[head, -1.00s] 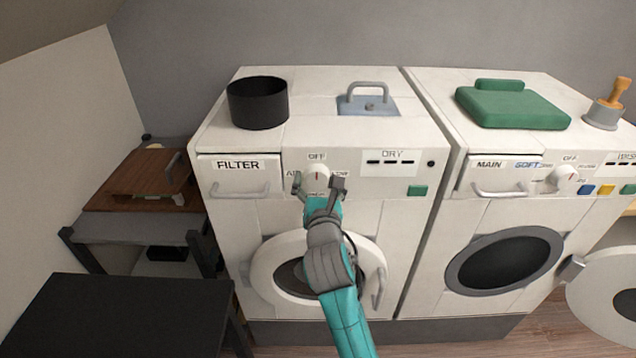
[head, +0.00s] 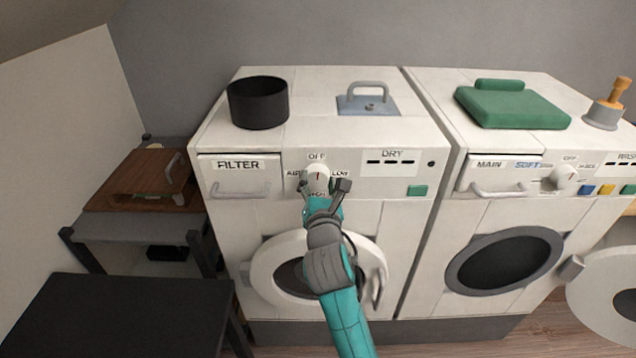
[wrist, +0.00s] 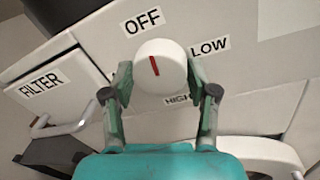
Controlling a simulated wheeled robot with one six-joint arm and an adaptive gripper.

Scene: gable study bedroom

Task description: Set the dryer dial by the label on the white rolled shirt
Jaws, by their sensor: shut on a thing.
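The white dryer dial (head: 318,174) with a red pointer line is on the left machine's front panel, under the OFF label. In the wrist view, my gripper (wrist: 160,80) has one finger on each side of the dial (wrist: 158,62) and is shut on it. The red line points up toward OFF (wrist: 143,20). LOW is to the right and HIGH below, partly hidden by a finger. In the head view an AIR label shows left of the dial, and my gripper (head: 323,186) covers part of the lower labels. I see no white rolled shirt in these frames.
The dryer (head: 415,235) has a FILTER drawer (head: 240,178), a green button (head: 417,190) and a round door (head: 262,275) behind my arm. A black pot (head: 258,103) stands on top. A washer (head: 475,215) with its door (head: 612,290) open stands at right.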

